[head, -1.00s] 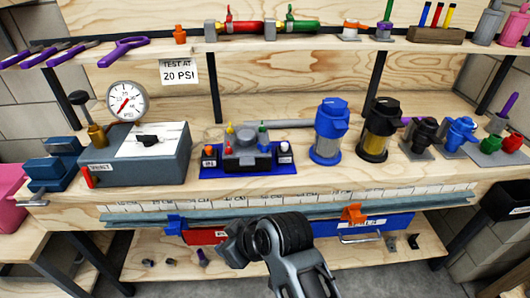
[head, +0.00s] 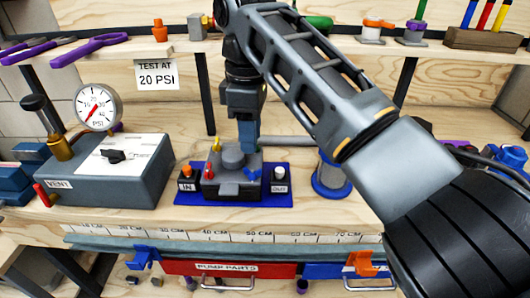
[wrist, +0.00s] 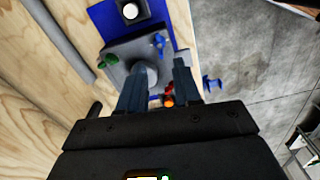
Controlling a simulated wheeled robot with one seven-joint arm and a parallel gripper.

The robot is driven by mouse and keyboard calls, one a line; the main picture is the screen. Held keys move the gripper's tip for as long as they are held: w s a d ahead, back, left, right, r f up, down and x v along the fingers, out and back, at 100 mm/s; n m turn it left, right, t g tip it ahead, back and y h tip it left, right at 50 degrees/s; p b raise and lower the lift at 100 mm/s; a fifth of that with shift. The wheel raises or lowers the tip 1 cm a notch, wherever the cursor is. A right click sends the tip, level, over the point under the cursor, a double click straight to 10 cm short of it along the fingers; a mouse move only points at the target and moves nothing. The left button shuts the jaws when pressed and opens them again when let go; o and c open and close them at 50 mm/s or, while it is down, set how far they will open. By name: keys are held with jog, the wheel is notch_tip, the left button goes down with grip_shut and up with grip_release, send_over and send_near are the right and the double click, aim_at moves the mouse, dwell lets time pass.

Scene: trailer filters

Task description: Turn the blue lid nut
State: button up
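The blue lid nut (head: 252,175) is a small winged nut at the front right of a grey lidded housing (head: 228,188). In the wrist view the blue nut (wrist: 159,42) lies beyond the fingertips, not between them. My gripper (head: 247,145) points down over the housing's right rear part, close to the lid. In the wrist view my gripper (wrist: 155,72) is open, its two dark fingers apart, with the lid's round grey knob (wrist: 150,72) showing in the gap. A green nut (wrist: 109,60) and a red nut (wrist: 168,90) sit on the lid too. The gripper hides the green nut in the head view.
A grey gauge box (head: 105,170) stands left, a blue filter (head: 328,180) right, partly behind my arm. The shelf (head: 185,45) runs above. Clamps hang at the front edge.

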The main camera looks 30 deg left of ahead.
aim_at(253, 169)
jog(key=shift+f, duration=3.8)
grip_shut()
